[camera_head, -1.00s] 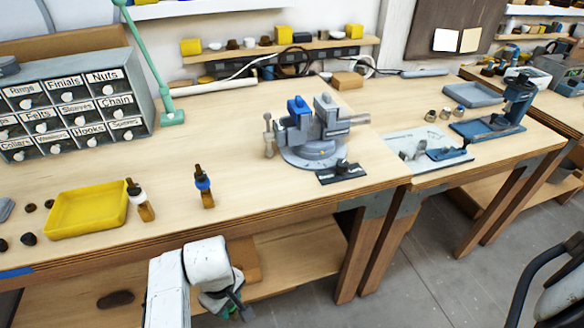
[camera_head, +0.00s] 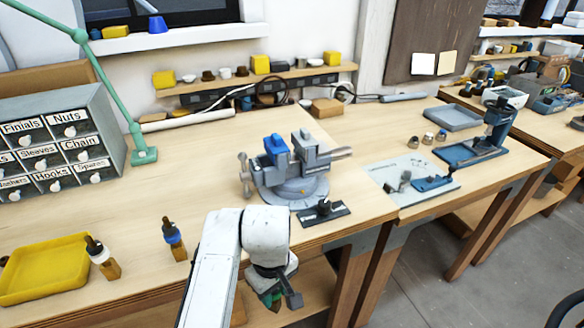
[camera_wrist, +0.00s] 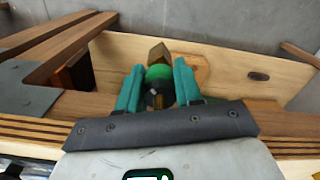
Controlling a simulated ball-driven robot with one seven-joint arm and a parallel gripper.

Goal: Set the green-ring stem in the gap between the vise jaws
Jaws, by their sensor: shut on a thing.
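The green-ring stem (camera_wrist: 159,74) is between the teal fingers of my gripper (camera_wrist: 159,88) in the wrist view, with its brass end pointing away and a black end nearer the palm. In the head view my gripper (camera_head: 274,298) is shut on it in front of the bench edge, where only a bit of green shows. The vise (camera_head: 292,188) stands on the bench beyond and above my gripper, with a blue piece (camera_head: 277,149) on its left jaw. The gap between its jaws looks empty, though the angle partly hides it.
A white-ring stem (camera_head: 100,256) and a blue-ring stem (camera_head: 173,240) stand on the bench beside a yellow tray (camera_head: 45,270). A black plate with a small fixture (camera_head: 323,212) lies in front of the vise. A drawer cabinet (camera_head: 60,140) and green lamp arm (camera_head: 110,85) are at left.

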